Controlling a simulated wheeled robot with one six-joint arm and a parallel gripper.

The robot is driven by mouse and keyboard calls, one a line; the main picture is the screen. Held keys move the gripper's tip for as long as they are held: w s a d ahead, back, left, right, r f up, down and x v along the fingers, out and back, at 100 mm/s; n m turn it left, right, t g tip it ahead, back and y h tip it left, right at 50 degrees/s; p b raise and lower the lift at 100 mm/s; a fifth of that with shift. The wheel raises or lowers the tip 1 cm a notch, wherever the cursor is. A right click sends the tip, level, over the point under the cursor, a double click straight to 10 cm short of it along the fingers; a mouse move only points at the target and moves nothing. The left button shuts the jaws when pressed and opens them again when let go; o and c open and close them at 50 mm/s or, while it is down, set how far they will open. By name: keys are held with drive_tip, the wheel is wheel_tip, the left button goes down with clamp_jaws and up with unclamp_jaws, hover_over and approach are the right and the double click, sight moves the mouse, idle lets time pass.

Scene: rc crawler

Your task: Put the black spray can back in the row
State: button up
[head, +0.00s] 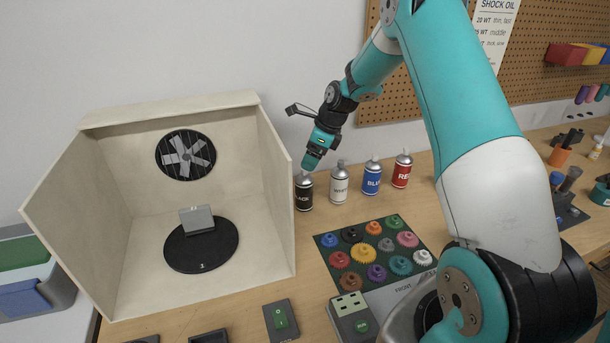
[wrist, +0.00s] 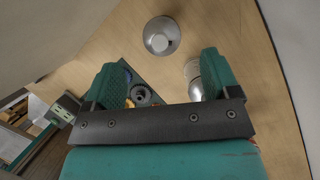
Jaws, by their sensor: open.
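The black spray can (head: 304,193) stands upright at the left end of a row, close to the spray booth's right wall. The white can (head: 339,185), the blue can (head: 371,178) and the red can (head: 402,170) stand upright to its right, with small gaps between them. My gripper (head: 312,160) is tilted down just above the black can in the head view and overlaps its top. In the wrist view my gripper (wrist: 163,62) is open, with nothing between its fingers. Two silver can tops show there, one beyond the fingers and one partly behind the right finger; their colours are hidden.
The open-fronted spray booth (head: 279,190) holds a grey block (head: 197,219) on a black turntable (head: 180,252). A dark mat (head: 326,241) with several coloured gears lies in front of the cans. A green-switch box (head: 281,320) is near the front edge. A pegboard (head: 375,105) is behind.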

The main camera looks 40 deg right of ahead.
drive_tip(key=shift+b+v, duration=0.35)
drive_tip(key=shift+v, duration=1.65)
